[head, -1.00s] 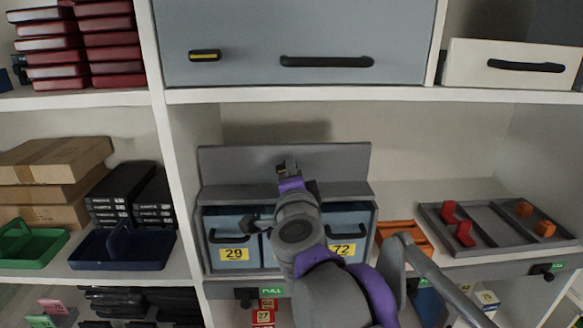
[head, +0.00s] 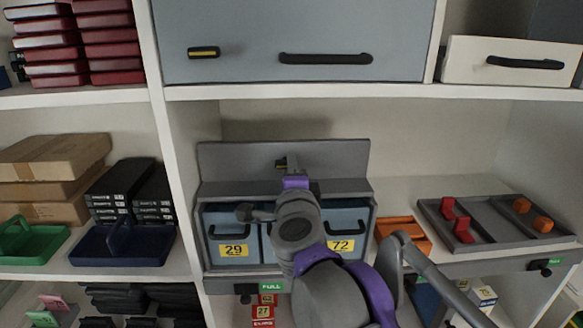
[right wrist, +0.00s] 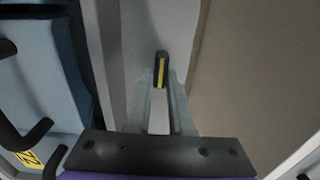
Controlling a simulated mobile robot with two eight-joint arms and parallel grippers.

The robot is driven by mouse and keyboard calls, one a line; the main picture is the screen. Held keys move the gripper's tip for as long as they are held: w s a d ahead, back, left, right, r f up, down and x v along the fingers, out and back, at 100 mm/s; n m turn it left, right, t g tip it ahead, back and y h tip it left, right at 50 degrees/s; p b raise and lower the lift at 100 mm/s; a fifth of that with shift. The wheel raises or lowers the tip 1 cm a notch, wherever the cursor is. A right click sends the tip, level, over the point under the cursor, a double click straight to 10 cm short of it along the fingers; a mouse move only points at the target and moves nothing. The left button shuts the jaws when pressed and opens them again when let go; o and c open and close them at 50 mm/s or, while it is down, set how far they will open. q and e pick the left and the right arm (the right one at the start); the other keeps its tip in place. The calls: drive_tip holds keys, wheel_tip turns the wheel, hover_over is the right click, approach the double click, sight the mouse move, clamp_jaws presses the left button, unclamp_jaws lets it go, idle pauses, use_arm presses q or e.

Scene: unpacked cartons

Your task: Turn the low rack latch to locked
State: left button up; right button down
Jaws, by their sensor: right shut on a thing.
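The low rack (head: 215,160) is a grey unit on the middle shelf, with a raised back panel and blue drawers labelled 29 and 72. Its latch (head: 281,163) is a small dark handle on the back panel, partly hidden by my arm. In the right wrist view the latch (right wrist: 160,70) is black with a yellow stripe, its long side pointing up the picture. My right gripper (head: 290,168) is at the panel; in the right wrist view its fingers (right wrist: 160,88) are shut on the latch from both sides. My left gripper is not in view.
A grey cabinet door (head: 320,30) with another yellow-striped latch (head: 204,52) is above. An orange tray (head: 402,232) and a grey divided tray (head: 480,243) with red and orange pieces lie to the right. A shelf upright (head: 170,180) stands left.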

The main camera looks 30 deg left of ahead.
drive_tip(key=c, duration=0.8)
unclamp_jaws()
drive_tip(key=shift+s, duration=0.1)
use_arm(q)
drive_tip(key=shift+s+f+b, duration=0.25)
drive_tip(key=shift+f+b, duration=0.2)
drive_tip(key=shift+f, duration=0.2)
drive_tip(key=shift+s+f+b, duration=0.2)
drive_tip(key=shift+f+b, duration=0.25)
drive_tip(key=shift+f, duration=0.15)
use_arm(e)
drive_tip(key=v, duration=1)
drive_tip(key=shift+s+d, duration=0.2)
drive_tip(key=shift+s, duration=0.1)
